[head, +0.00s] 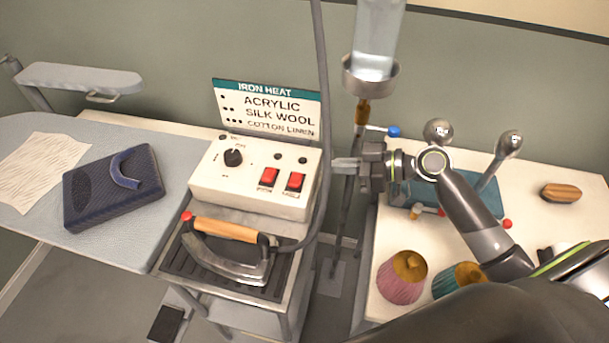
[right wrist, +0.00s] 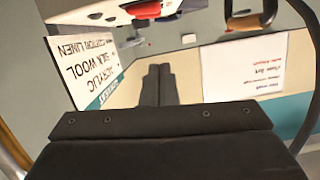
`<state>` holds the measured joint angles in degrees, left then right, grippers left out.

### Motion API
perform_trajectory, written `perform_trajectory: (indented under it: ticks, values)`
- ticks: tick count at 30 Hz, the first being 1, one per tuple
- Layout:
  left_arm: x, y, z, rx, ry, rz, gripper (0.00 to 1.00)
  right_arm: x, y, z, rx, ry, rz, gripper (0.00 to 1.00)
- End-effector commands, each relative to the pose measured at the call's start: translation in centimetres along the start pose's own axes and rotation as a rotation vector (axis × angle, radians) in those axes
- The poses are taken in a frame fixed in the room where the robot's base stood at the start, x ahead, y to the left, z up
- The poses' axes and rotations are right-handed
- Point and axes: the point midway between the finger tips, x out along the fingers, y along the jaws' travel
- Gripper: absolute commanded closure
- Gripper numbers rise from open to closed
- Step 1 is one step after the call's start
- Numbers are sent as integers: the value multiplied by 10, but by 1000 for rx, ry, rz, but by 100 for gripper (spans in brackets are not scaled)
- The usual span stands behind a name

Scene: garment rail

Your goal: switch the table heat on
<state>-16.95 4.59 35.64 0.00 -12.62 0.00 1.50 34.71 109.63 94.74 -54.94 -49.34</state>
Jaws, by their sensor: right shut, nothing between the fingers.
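A cream control box (head: 225,190) stands on the stand behind the iron. It carries a black knob (head: 233,157) and two red rocker switches, a left one (head: 268,177) and a right one (head: 294,182). The labels under the switches are too small to read, and I cannot tell their positions. My right gripper (head: 340,165) is shut and empty, pointing left, just right of the box and apart from the switches. Its closed fingers also show in the right wrist view (right wrist: 158,85). My left gripper is not in view.
An iron (head: 225,262) with a wooden handle sits on a dark rest before the box. A grey hose (head: 325,110) hangs between box and gripper. A heat sign (head: 268,110) stands behind.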

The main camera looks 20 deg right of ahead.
Motion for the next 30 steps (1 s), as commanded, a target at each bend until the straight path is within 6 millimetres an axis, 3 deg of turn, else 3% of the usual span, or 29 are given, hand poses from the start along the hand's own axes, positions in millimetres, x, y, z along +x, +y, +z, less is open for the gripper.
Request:
perform_trajectory:
  ticks: [15, 21, 30]
  values:
    - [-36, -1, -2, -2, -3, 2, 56, 70, -1, 1, 7, -1, -2, 100]
    - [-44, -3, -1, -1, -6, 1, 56, 74, -1, 27, 4, -2, -1, 100]
    - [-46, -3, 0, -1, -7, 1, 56, 77, 0, 39, 0, 0, -1, 100]
